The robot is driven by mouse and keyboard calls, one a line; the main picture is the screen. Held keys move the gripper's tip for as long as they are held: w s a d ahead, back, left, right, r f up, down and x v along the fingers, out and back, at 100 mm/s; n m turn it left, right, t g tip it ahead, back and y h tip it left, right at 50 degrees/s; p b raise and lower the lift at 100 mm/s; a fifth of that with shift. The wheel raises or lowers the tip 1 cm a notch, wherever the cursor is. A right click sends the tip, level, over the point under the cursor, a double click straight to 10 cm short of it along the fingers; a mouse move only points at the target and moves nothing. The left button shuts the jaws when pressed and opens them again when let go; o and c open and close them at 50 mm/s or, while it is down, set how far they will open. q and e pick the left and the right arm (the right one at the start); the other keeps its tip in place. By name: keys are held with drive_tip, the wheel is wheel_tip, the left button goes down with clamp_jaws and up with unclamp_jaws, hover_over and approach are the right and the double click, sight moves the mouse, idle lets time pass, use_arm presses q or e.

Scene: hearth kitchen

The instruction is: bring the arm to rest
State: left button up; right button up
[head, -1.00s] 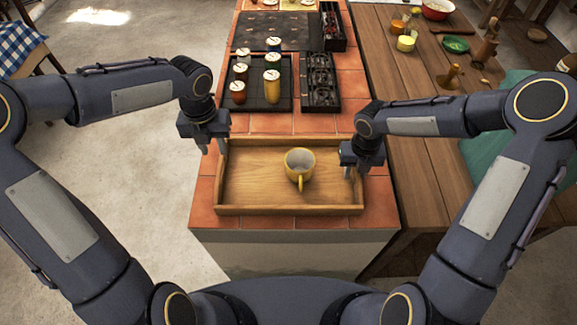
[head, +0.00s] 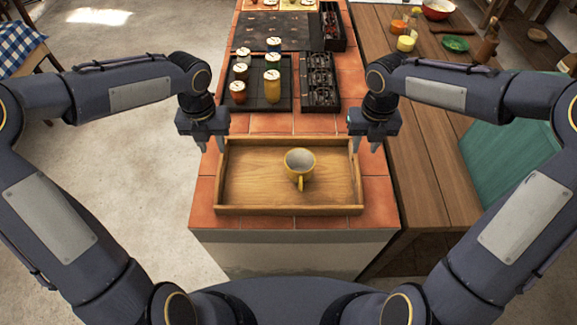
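My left gripper (head: 211,146) hangs pointing down just above the left back corner of the wooden tray. My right gripper (head: 366,147) hangs pointing down just above the right back corner of the tray. Both grippers show a gap between their fingers and hold nothing. The wooden tray (head: 250,209) lies on the tiled counter. Neither gripper touches the mug.
Several lidded jars stand on a dark tray (head: 255,103) behind the wooden tray. A dark divided box (head: 320,82) is beside it. A wooden table (head: 430,160) to the right holds bowls and small jars. The floor on the left (head: 140,190) is clear.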

idle(0.4)
